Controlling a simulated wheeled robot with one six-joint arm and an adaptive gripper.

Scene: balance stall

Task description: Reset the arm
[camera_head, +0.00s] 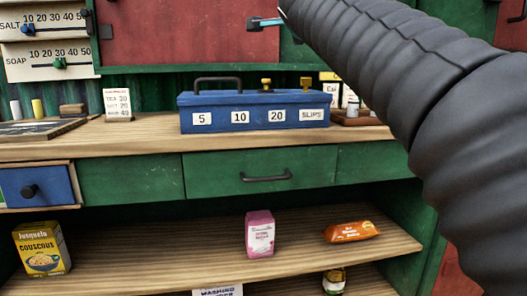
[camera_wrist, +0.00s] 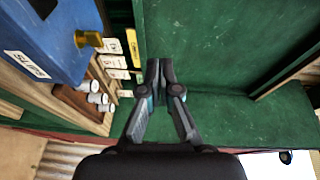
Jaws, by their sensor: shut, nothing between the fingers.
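My arm (camera_head: 400,70) crosses the upper right of the head view, running up and out of the top edge. My gripper (camera_wrist: 160,68) is in the middle of the wrist view, its two dark fingers with teal joints together at the tips. It is shut and empty, in front of a green panel (camera_wrist: 220,60). In the head view, a small dark and teal piece near the top middle appears to be part of my gripper; the rest is hidden or out of frame.
A blue box (camera_head: 255,112) with number labels stands on the wooden counter (camera_head: 150,140); it also shows at the left of the wrist view (camera_wrist: 50,35). A wooden holder (camera_wrist: 75,105) with white-topped jars is beside it.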

